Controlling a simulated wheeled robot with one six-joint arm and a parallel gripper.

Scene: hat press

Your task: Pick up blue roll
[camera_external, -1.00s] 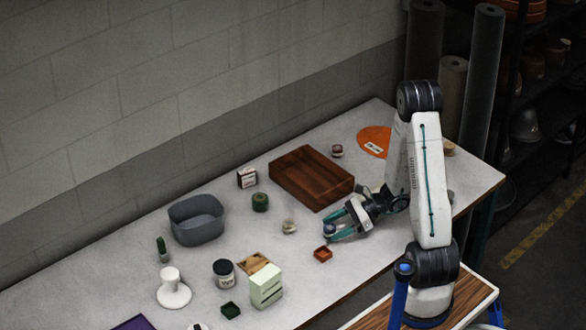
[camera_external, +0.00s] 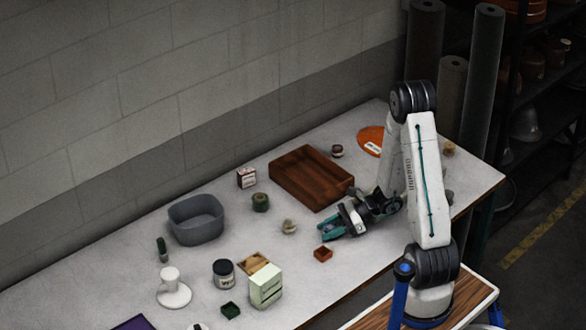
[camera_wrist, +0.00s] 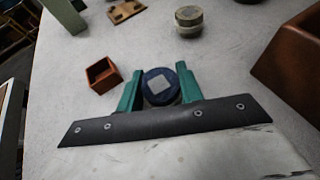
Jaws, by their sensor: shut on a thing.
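The blue roll (camera_wrist: 160,86) is a short dark blue cylinder with a pale square on its top. In the wrist view it sits between the two green fingers of my gripper (camera_wrist: 158,83), which are shut on its sides. In the external view my gripper (camera_external: 332,232) is low over the table, and the roll is mostly hidden by the fingers there. I cannot tell whether the roll touches the table.
A small orange-brown box (camera_external: 323,254) lies close to my gripper, left of it in the wrist view (camera_wrist: 103,75). A pale round jar (camera_external: 289,226) stands behind. A wooden tray (camera_external: 283,187) and grey bin (camera_external: 182,227) lie farther back.

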